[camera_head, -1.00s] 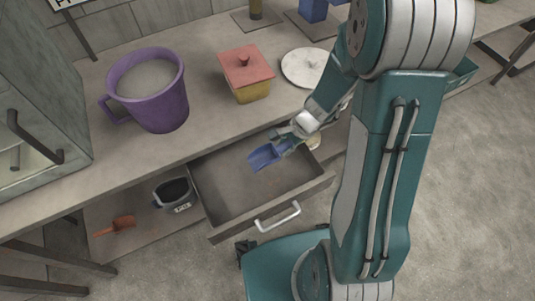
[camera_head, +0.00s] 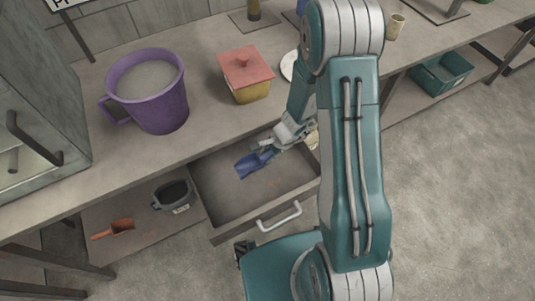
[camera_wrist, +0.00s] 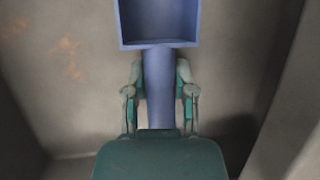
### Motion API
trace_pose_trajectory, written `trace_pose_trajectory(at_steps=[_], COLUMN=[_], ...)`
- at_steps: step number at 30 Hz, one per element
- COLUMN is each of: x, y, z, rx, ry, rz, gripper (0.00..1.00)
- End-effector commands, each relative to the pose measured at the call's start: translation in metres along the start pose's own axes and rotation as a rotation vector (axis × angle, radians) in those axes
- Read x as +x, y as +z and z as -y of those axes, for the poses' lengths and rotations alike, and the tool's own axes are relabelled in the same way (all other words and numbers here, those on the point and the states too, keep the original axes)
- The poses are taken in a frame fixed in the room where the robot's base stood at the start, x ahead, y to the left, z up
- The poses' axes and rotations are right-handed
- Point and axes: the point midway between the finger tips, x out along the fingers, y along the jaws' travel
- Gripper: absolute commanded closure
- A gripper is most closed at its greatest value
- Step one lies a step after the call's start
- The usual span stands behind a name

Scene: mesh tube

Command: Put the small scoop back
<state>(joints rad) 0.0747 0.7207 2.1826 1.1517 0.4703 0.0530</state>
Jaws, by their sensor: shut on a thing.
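In the wrist view the scoop's square bowl (camera_wrist: 158,22) points up the picture. Its handle stands between the two fingers of my gripper (camera_wrist: 158,82), which are shut on it. The drawer floor lies behind the scoop. I cannot tell whether the scoop touches the floor.
On the counter stand a purple mug (camera_head: 150,95) and a yellow box with a red lid (camera_head: 246,78). Below, left of the drawer, are an orange scoop (camera_head: 118,228) and a dark-filled jug (camera_head: 172,196). A green bin (camera_head: 441,74) is at right.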

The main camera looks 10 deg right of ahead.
Motion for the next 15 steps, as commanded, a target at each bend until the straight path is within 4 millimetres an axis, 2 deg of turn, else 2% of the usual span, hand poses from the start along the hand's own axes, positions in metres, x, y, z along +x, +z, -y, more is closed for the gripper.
trace_pose_trajectory(at_steps=[2, 3, 5, 15], x=[0.0010, 0.0012, 0.0011, 0.0015], y=[-0.0015, -0.0017, -0.0014, -0.0002], z=[-0.0005, -0.0005, -0.0003, 0.0000], rx=[0.001, 0.001, 0.001, 0.001], ry=[0.000, -0.001, -0.001, 0.000], rz=[0.001, 0.001, 0.000, -0.001], gripper=[1.00, 0.57, 0.31, 0.31])
